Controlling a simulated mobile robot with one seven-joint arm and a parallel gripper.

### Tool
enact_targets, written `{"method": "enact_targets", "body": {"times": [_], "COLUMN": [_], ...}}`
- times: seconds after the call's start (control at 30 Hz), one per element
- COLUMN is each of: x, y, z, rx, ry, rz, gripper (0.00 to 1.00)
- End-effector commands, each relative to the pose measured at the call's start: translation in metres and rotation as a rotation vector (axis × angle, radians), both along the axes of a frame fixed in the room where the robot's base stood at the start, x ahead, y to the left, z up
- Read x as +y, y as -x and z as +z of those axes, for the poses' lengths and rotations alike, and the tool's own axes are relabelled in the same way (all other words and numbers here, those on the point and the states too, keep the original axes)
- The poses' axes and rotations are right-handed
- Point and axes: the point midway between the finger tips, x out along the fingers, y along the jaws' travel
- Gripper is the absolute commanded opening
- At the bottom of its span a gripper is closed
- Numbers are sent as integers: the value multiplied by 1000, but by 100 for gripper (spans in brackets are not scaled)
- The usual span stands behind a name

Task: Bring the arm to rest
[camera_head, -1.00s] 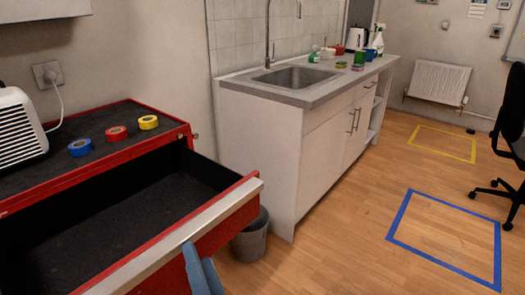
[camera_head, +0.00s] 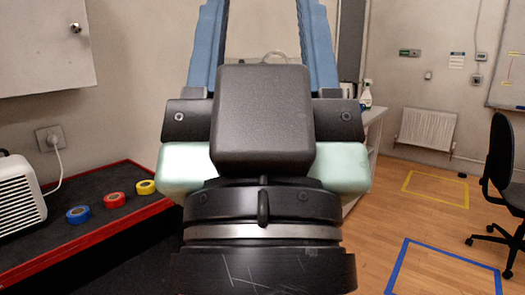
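My gripper (camera_head: 263,30) fills the middle of the head view, raised close to the camera. Its two blue fingers point up and stand wide apart. Their tips run out of the top of the picture. The dark wrist and pale green side parts show below the fingers. My arm hides the sink and most of the counter.
A red-edged cabinet top (camera_head: 35,260) at left holds a blue tape roll (camera_head: 78,215), a red one (camera_head: 114,200), a yellow one (camera_head: 145,187) and a white appliance (camera_head: 17,205). A black chair (camera_head: 505,185) stands right. Floor shows around the blue outline (camera_head: 440,252).

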Motion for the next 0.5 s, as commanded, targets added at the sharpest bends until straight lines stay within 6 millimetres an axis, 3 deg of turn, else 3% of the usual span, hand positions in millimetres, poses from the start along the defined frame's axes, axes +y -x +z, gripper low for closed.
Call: {"method": "enact_targets", "body": {"times": [0.03, 0.2, 0.4, 0.5], "x": [0, 1, 1, 1], "y": [0, 0, -1, -1], "z": [28, 81, 127, 139], "rx": [0, 1, 2, 2], "ry": [0, -1, -1, -1], "rz": [1, 4, 4, 4], "gripper": [55, 55, 55, 55]}}
